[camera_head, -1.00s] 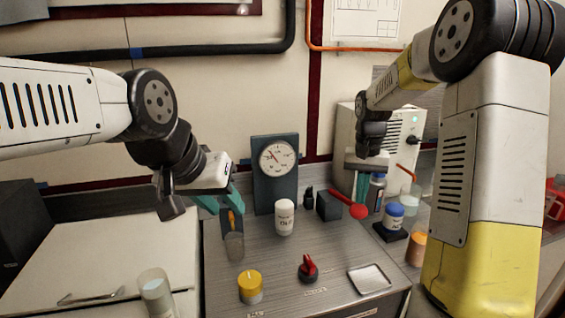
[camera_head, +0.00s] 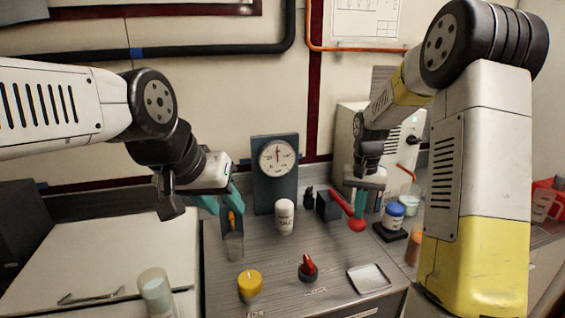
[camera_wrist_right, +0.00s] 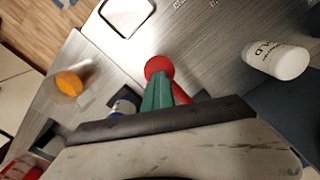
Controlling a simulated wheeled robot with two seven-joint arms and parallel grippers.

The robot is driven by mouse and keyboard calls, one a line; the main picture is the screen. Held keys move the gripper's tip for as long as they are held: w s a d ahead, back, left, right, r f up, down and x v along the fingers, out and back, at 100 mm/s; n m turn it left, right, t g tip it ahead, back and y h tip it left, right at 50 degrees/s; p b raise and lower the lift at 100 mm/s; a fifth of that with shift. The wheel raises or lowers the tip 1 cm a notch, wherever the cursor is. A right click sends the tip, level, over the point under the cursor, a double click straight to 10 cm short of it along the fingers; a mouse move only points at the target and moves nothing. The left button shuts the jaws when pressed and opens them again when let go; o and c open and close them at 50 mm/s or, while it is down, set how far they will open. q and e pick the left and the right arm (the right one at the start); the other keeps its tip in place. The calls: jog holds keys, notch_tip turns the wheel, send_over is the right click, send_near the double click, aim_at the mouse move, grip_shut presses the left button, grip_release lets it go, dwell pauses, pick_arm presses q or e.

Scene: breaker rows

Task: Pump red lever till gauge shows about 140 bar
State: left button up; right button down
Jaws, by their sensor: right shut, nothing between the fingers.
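The red lever (camera_head: 341,205) slopes down to the right from a dark pump block (camera_head: 327,205) and ends in a round red knob (camera_head: 357,225). My right gripper (camera_head: 359,208) is shut and empty, its teal fingertips at the top of the knob, seemingly touching it. In the right wrist view the knob (camera_wrist_right: 159,67) shows just beyond the closed fingertips (camera_wrist_right: 158,84). The round gauge (camera_head: 278,157) stands on a dark upright panel; its needle points about straight up, but the numbers are too small to read. My left gripper (camera_head: 221,203) is open and empty, left of the gauge.
A white bottle (camera_head: 284,217) stands before the gauge. A blue-capped jar (camera_head: 394,215) stands right of the lever. The middle countertop is clear.

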jog(key=shift+w+a+f, duration=0.1)
jog(key=shift+w+f, duration=0.05)
jog(key=shift+f, duration=1.15)
jog(key=shift+r, duration=4)
jog(key=shift+f, duration=0.1)
